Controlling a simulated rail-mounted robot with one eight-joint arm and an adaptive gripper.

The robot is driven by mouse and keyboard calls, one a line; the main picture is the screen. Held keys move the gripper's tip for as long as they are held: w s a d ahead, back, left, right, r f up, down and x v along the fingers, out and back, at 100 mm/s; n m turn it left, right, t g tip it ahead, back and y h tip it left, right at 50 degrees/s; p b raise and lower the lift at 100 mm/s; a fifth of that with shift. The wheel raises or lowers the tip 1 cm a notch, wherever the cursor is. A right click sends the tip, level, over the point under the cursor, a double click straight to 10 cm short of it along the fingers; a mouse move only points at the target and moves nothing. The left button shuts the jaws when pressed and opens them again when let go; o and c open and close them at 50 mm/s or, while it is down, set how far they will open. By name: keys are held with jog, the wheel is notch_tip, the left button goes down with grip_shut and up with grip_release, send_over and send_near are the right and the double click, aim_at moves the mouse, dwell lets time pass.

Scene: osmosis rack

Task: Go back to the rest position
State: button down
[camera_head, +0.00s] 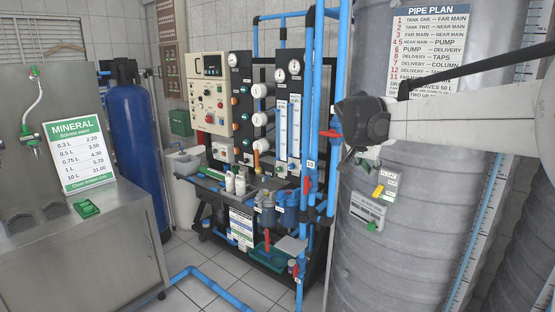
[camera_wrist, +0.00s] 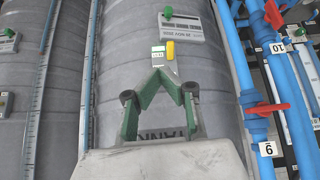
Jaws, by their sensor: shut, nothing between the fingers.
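My gripper (camera_wrist: 160,76) shows in the wrist view with its green-grey fingers brought together at the tips, shut and empty. It is in front of a large grey ribbed tank (camera_wrist: 120,60). A small white tag with a yellow piece (camera_wrist: 170,50) shows just beyond the fingertips; I cannot tell the gap between them. In the head view my arm reaches in from the right, its dark wrist joint in front of the tank (camera_head: 400,265). The fingers are not clear there. The tag with its yellow piece (camera_head: 378,191) shows below the wrist.
Blue pipes with red valve handles (camera_wrist: 270,108) run close on the right in the wrist view. The rack with control panel and gauges (camera_head: 208,95) stands left of the tank. A steel counter (camera_head: 80,250) and blue cylinder (camera_head: 128,140) are farther left. Tiled floor (camera_head: 205,262) is partly clear.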

jog(key=s+a+f+n+y, duration=0.1)
jog(key=s+a+n, duration=0.1)
jog(key=s, duration=0.9)
jog(key=s+a+f+n+y, duration=0.2)
jog(key=s, duration=1)
jog(key=s+a+f+n+y, duration=0.1)
jog(key=s+a+f+n, duration=0.1)
jog(key=s+f, duration=0.3)
jog(key=s+a+f+n+t+y+b, duration=0.1)
jog(key=s+f, duration=0.4)
jog(key=s, duration=0.6)
jog(key=shift+s+a+f+n, duration=0.25)
jog(key=shift+a+n, duration=0.15)
jog(key=shift+a, duration=0.3)
